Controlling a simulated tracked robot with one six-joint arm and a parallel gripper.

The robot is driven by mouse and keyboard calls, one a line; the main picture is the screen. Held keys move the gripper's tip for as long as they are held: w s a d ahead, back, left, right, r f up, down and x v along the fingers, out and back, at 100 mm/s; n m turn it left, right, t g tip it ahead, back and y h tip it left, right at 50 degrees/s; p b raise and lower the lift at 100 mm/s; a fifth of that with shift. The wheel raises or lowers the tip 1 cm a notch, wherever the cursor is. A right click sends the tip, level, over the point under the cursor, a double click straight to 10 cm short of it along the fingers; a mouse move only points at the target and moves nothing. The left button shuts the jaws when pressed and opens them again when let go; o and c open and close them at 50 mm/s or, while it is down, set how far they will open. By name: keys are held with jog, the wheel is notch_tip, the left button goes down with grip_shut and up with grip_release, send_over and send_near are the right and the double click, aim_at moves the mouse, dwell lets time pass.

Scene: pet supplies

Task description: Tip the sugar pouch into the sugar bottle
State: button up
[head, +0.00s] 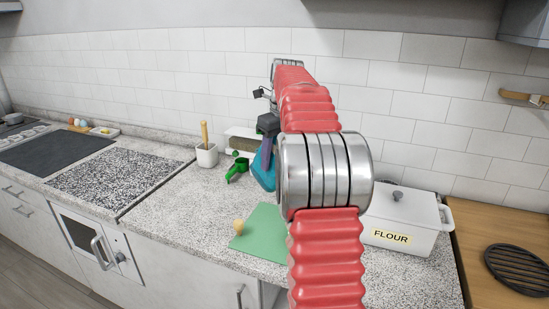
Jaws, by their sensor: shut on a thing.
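My gripper (268,126) is partly in view above the counter, left of my red arm, and points down. It is shut on a blue-teal thing (262,172) that looks like the pouch. The pouch hangs tilted beside my arm, and its right side is hidden by the arm's metal rings. No sugar label shows on it. I cannot make out a sugar bottle; my arm covers much of the middle of the counter.
A green board (262,238) with a small yellowish thing (239,227) lies at the front. A green scoop-like item (237,168) and a white crock (206,155) stand left. A white FLOUR box (405,215) stands right. The speckled counter (170,207) is clear at left front.

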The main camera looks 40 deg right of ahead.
aim_at(274, 139)
jog(key=shift+r+t, duration=0.1)
jog(key=shift+t, duration=0.2)
jog(key=shift+w+r+t, duration=0.2)
jog(key=shift+w+t, duration=0.2)
jog(key=shift+t, duration=0.7)
jog(key=shift+r+t, duration=0.9)
jog(key=shift+t, duration=0.6)
jog(key=shift+r+t, duration=0.85)
jog(key=shift+t, duration=0.65)
jog(key=shift+r, duration=0.1)
jog(key=shift+s+r+t, duration=0.1)
jog(key=shift+r+t, duration=0.05)
jog(key=shift+t, duration=0.15)
jog(key=shift+s+r+t, duration=0.15)
jog(key=shift+r+t, duration=0.3)
jog(key=shift+t, duration=0.05)
jog(key=shift+s+r, duration=0.1)
jog(key=shift+s+r+t, duration=0.1)
jog(key=shift+r+t, duration=0.15)
jog(key=shift+t, duration=0.15)
